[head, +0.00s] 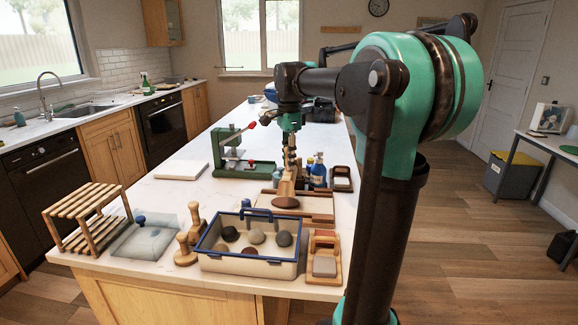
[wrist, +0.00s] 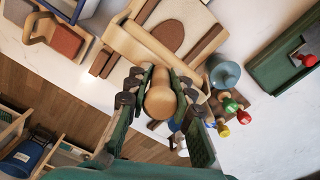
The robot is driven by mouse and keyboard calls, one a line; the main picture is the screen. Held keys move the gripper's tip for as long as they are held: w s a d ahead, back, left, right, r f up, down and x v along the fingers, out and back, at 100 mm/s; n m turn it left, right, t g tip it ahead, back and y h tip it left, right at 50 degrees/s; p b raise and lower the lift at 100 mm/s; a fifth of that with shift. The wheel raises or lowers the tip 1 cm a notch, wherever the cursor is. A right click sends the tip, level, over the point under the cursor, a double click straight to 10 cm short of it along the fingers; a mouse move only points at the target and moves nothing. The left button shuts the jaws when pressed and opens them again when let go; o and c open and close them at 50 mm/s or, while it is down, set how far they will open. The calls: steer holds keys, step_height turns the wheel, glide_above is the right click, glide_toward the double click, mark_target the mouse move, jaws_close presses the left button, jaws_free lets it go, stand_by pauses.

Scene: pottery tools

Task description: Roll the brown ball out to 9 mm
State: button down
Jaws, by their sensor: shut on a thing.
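The brown clay (head: 285,202) lies as a flat oval on a pale board (head: 318,213) with wooden edges near the middle of the counter. It also shows in the wrist view (wrist: 165,36), just beyond the held tool. My gripper (head: 291,166) is above the board, at its far side from the head camera. Its fingers are shut on the rounded wooden handle of a light wooden tool (wrist: 160,97), apparently a roller. The tool is beside the clay in the wrist view; I cannot tell whether it touches it. The clay's thickness cannot be read.
A blue-rimmed tray (head: 228,262) holds several clay balls in front. A green press (head: 232,150) stands back left. Blue bottles (head: 318,172) stand close right of my gripper. The far counter is mostly clear.

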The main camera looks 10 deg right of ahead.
stand_by(0.5)
steer(key=shift+w+a+f, duration=0.1)
steer(key=shift+a+f, duration=0.1)
steer(key=shift+f, duration=0.65)
steer(key=shift+w+a+f, duration=0.1)
steer(key=shift+a+f, duration=0.05)
steer(key=shift+f, duration=0.65)
steer(key=shift+a+f, duration=0.2)
steer(key=shift+f, duration=0.75)
steer(key=shift+f, duration=0.6)
steer(key=shift+a, duration=0.1)
steer(key=shift+w+a, duration=0.25)
steer(key=shift+a, duration=0.5)
steer(key=shift+f, duration=0.1)
